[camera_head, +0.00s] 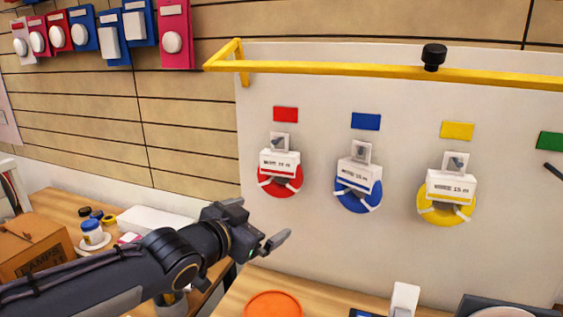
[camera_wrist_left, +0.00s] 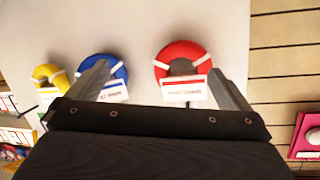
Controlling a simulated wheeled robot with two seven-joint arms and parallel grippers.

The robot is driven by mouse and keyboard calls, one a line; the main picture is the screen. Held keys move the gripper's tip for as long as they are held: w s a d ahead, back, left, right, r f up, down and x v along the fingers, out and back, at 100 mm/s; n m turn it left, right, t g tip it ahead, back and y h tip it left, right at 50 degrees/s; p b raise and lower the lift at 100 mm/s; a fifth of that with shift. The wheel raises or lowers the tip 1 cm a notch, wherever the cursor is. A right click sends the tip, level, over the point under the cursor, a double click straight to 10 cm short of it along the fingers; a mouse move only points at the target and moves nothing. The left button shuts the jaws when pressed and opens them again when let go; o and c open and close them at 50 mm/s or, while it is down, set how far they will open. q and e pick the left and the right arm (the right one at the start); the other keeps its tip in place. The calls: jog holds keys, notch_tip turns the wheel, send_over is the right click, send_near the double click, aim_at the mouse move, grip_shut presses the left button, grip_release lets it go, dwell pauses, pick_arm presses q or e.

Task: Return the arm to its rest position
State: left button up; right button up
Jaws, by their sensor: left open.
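My left arm comes in from the lower left in the head view. Its gripper (camera_head: 262,222) is open and empty, in front of the white board and below the red wire coil (camera_head: 280,186). In the left wrist view the two fingers of the gripper (camera_wrist_left: 165,85) stand wide apart, with the red coil (camera_wrist_left: 180,57) and part of the blue coil (camera_wrist_left: 110,66) behind them. The blue coil (camera_head: 358,199) and the yellow coil (camera_head: 446,209) hang on the board to the right in the head view. My right gripper is not in view.
A yellow rail (camera_head: 330,69) juts out along the board's top. Below are an orange disc (camera_head: 273,304) and a small white stand (camera_head: 404,299) on the bench. A cardboard box (camera_head: 32,246) and a blue-labelled jar (camera_head: 92,232) stand at left. Coloured packs (camera_head: 175,35) hang upper left.

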pick_arm(q)
jog(key=s+a+f+n+g+y, duration=0.1)
jog(key=s+a+f+n+y, duration=0.15)
jog(key=a, duration=0.35)
jog(key=s+a+f+n+y, duration=0.2)
jog(key=s+a, duration=0.2)
jog(key=a, duration=0.2)
jog(key=s+a+f+n+g, duration=0.3)
jog(key=s+f, duration=0.3)
jog(key=s, duration=0.5)
jog(key=s+a+f+n+g, duration=0.3)
jog(key=s+f, duration=0.4)
jog(key=s, duration=0.4)
jog(key=shift+f+n, duration=0.25)
jog(key=shift+n, duration=0.2)
jog(key=shift+s+a, duration=0.1)
